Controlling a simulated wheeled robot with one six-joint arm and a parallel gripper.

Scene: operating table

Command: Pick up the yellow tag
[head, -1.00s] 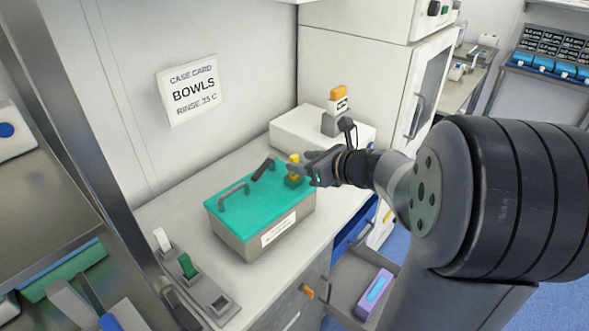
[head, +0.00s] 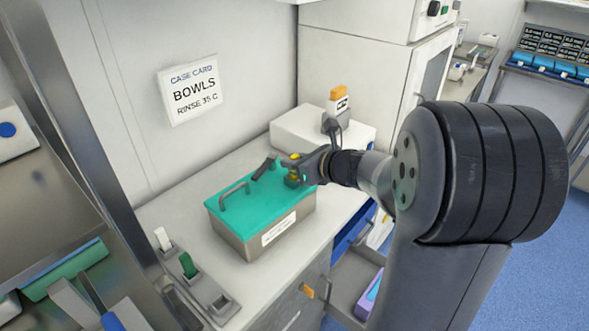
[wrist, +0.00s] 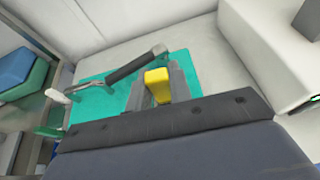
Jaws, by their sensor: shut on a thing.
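The yellow tag (wrist: 157,86) sits between the two fingers of my gripper (wrist: 160,92) in the wrist view. In the head view the yellow tag (head: 294,157) shows as a small patch at the fingertips of my gripper (head: 295,172), over the right end of the teal box lid. My gripper is shut on the tag. The fingers hide the tag's lower part, so I cannot tell whether it still touches the lid or what is under it.
A holder with slots (head: 220,303) and a green tag (head: 187,266) is in front. A drawer (head: 345,288) is open below.

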